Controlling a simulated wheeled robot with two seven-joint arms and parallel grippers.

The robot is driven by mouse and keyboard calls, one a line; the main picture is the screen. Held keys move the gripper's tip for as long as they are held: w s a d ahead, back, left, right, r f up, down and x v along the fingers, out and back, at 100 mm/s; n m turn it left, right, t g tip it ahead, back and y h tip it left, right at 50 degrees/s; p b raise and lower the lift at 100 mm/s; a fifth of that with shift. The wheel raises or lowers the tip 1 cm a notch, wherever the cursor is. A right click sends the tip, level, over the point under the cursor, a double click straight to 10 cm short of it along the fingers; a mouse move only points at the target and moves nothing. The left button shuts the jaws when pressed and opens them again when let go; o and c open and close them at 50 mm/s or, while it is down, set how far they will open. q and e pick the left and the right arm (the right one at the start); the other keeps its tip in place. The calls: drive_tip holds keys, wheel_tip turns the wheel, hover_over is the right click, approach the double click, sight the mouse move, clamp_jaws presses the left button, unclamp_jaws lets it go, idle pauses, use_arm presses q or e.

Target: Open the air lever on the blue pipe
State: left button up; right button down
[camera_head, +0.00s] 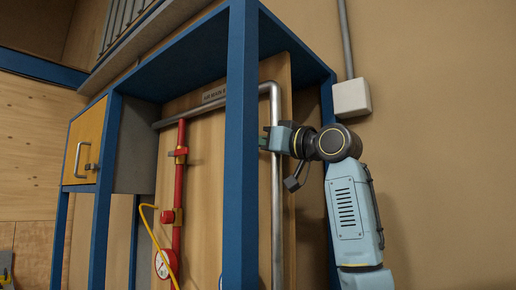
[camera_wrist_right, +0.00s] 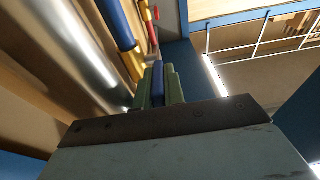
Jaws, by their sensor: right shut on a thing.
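In the right wrist view a blue pipe (camera_wrist_right: 117,24) with a yellow section below it runs down from the top, beside a thick grey pipe. My right gripper (camera_wrist_right: 158,86) has its green fingers closed around a narrow blue piece (camera_wrist_right: 157,78), which looks like the lever's handle. The joint between this piece and the pipe cannot be made out. In the head view my right gripper (camera_head: 264,142) reaches in from the right at the grey pipe, its tips partly hidden behind the blue front post. The blue pipe is hidden there. My left gripper is not in view.
The blue frame's post (camera_head: 240,170) stands close to my right gripper. The grey pipe (camera_head: 276,205) runs down beside it. A red pipe (camera_head: 179,190), yellow hose (camera_head: 154,240) and gauge (camera_head: 163,265) are farther left. A white box (camera_head: 351,98) hangs on the wall, with free room below right.

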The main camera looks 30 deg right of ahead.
drive_tip(key=f+t+b, duration=0.1)
drive_tip(key=t+b, duration=0.1)
drive_tip(key=shift+w+a+f+y+b, duration=0.1)
drive_tip(key=shift+w+f+y+b, duration=0.1)
drive_tip(key=shift+f+y+b, duration=0.15)
drive_tip(key=shift+w+a+f+t+y+b, duration=0.15)
drive_tip(key=shift+t+b, duration=0.1)
drive_tip(key=shift+t, duration=0.2)
drive_tip(key=shift+w+d+f+t+y+b, duration=0.1)
drive_tip(key=shift+f+t+y+b, duration=0.1)
drive_tip(key=shift+t+b, duration=0.15)
drive_tip(key=shift+w+a+f+t+y+b, duration=0.1)
drive_tip(key=shift+f+t+b, duration=0.1)
drive_tip(key=shift+t, duration=0.3)
drive_tip(key=shift+r, duration=0.1)
drive_tip(key=c, duration=1.5)
unclamp_jaws()
drive_tip(key=shift+s, duration=0.1)
drive_tip(key=shift+b+v, duration=2.75)
drive_tip(key=shift+v, duration=3.95)
